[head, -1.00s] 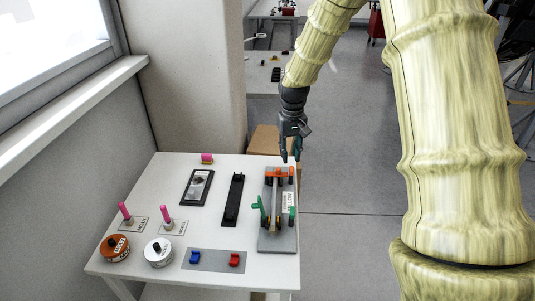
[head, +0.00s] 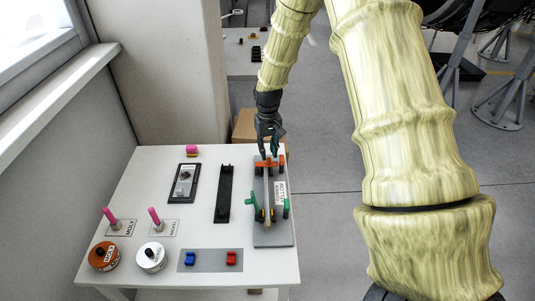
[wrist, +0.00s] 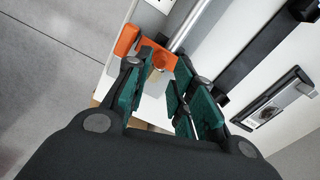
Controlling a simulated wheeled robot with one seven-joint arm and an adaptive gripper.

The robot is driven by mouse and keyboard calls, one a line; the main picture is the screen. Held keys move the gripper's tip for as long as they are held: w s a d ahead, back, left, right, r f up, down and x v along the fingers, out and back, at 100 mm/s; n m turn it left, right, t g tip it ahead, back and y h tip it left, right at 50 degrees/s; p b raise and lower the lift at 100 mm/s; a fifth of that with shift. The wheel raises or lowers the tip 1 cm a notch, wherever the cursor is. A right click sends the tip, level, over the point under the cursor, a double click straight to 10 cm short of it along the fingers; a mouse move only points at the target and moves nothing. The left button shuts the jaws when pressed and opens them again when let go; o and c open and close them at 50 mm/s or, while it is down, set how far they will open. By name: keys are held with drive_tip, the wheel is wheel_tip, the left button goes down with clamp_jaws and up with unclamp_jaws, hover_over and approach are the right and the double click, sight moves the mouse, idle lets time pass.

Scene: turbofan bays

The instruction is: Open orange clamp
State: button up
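The orange clamp (head: 264,164) sits at the far end of a grey plate (head: 272,238) on the white table. It lies across the end of a metal rod. In the wrist view the orange clamp (wrist: 127,39) shows just beyond my fingertips, partly hidden by them. A green clamp (head: 251,203) stands at the near end of the same plate. My gripper (head: 270,150) points down at the orange clamp from above. The wrist view shows my gripper (wrist: 162,62) open, its green-padded fingers apart with nothing held. I cannot tell whether they touch the clamp.
A black holder (head: 224,195) and a dark framed plate (head: 184,184) lie left of the clamp plate. Orange (head: 104,256) and white (head: 152,257) tins and blue and red blocks stand near the front. A cardboard box (head: 245,125) is behind the table.

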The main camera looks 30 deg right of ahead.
sight(269, 158)
drive_tip(key=shift+s+f, duration=0.4)
drive_tip(key=shift+f, duration=0.15)
drive_tip(key=shift+w+f+p, duration=0.2)
drive_tip(key=shift+f+p, duration=0.2)
drive_tip(key=shift+f, duration=0.55)
drive_tip(key=shift+s, duration=0.1)
drive_tip(key=shift+r, duration=0.1)
drive_tip(key=shift+c, duration=0.3)
clamp_jaws()
